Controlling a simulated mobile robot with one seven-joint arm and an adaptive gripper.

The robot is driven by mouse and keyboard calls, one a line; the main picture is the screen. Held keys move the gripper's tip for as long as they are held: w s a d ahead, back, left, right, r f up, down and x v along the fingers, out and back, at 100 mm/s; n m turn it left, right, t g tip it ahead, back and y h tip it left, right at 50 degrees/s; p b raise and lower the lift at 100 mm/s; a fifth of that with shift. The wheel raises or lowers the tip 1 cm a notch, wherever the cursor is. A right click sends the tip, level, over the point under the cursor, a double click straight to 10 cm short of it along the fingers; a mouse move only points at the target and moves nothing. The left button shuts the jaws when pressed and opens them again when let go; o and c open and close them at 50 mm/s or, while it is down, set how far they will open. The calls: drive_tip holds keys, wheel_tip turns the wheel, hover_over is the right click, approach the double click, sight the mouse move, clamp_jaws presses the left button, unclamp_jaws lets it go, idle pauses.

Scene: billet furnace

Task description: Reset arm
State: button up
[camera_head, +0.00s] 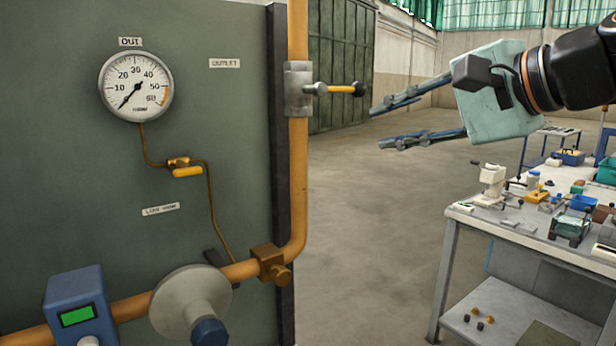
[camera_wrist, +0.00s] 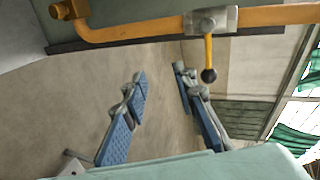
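My gripper (camera_head: 385,124) is at the upper right of the head view, with its fingers pointing left toward the panel's pipework. Its two blue-grey fingers are spread wide apart with nothing between them. In the wrist view the open fingers (camera_wrist: 164,88) show the bare floor between them. The valve on the vertical orange pipe has a yellow lever with a black knob (camera_head: 345,89), left of my upper finger and apart from it. The same lever (camera_wrist: 208,55) shows in the wrist view, close to the right-hand finger; I cannot tell the exact gap.
The green panel (camera_head: 80,190) on the left carries a pressure gauge (camera_head: 136,86), orange pipes (camera_head: 298,180), a grey round handwheel (camera_head: 185,300) and a blue box with a green display (camera_head: 78,314). A cluttered workbench (camera_head: 480,215) stands at the right. The floor between is clear.

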drive_tip(key=s+f+n+g+h, duration=0.25)
drive_tip(key=s+f, duration=0.25)
drive_tip(key=f, duration=0.6)
drive_tip(key=s+f+n+g+h, duration=0.25)
drive_tip(key=s+f+n, duration=0.2)
drive_tip(key=f, duration=0.65)
drive_tip(key=s+f+n+g+h, duration=0.1)
drive_tip(key=s+f+n+h, duration=0.3)
drive_tip(key=f, duration=0.7)
wheel_tip(320, 180, up, 13)
drive_tip(key=s+m+y+p, duration=0.1)
drive_tip(key=p, duration=1.2)
drive_tip(key=shift+s, duration=0.15)
drive_tip(key=shift+f, duration=0.1)
